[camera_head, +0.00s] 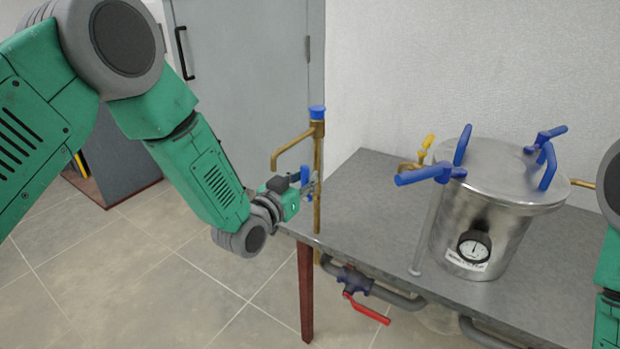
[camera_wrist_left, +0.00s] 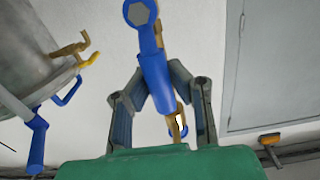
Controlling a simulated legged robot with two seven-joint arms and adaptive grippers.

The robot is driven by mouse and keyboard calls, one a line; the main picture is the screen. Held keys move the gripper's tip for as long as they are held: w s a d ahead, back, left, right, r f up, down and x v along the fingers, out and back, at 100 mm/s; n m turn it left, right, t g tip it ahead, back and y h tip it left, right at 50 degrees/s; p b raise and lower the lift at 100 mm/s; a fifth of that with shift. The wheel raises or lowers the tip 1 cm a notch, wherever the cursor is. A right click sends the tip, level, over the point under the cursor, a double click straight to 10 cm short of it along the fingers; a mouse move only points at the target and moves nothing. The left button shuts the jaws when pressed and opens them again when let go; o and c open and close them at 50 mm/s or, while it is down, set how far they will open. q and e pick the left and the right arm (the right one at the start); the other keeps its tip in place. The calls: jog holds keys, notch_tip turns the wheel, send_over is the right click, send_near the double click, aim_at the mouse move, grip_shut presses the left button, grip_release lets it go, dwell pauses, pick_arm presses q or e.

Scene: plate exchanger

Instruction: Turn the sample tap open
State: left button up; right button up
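A brass pipe (camera_head: 317,165) with a side spout and a blue cap stands at the table's left corner. A blue lever (camera_head: 304,174) sits on it below the spout. In the left wrist view the lever (camera_wrist_left: 155,78) runs between the two fingers, its hub with a hex nut at the top. My left gripper (camera_head: 306,187) is at this lever. The fingertips (camera_wrist_left: 158,72) flank it closely on both sides; whether they press on it cannot be told. A small yellow-handled brass tap (camera_head: 426,148) is behind the metal vessel. My right gripper is out of view.
The lidded metal vessel (camera_head: 480,225) with blue clamp handles and a gauge stands on the grey table (camera_head: 375,200). A red-handled valve (camera_head: 365,308) hangs below the table edge. A grey door (camera_head: 245,80) is behind. Part of my right arm shows at the right edge.

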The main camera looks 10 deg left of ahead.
pick_arm(q)
jog(key=o, duration=0.4)
jog(key=shift+s+a+r, duration=0.15)
jog(key=shift+s+a, duration=0.05)
jog(key=shift+s, duration=0.1)
jog(key=shift+s+a+r, duration=0.1)
jog(key=shift+s+r, duration=0.05)
jog(key=shift+s, duration=0.05)
jog(key=shift+w+f, duration=0.2)
jog(key=shift+f, duration=0.1)
jog(key=shift+s+a, duration=0.1)
jog(key=shift+s, duration=0.25)
jog(key=v, duration=1.1)
jog(key=shift+s+a+r, duration=0.15)
jog(key=shift+s, duration=0.1)
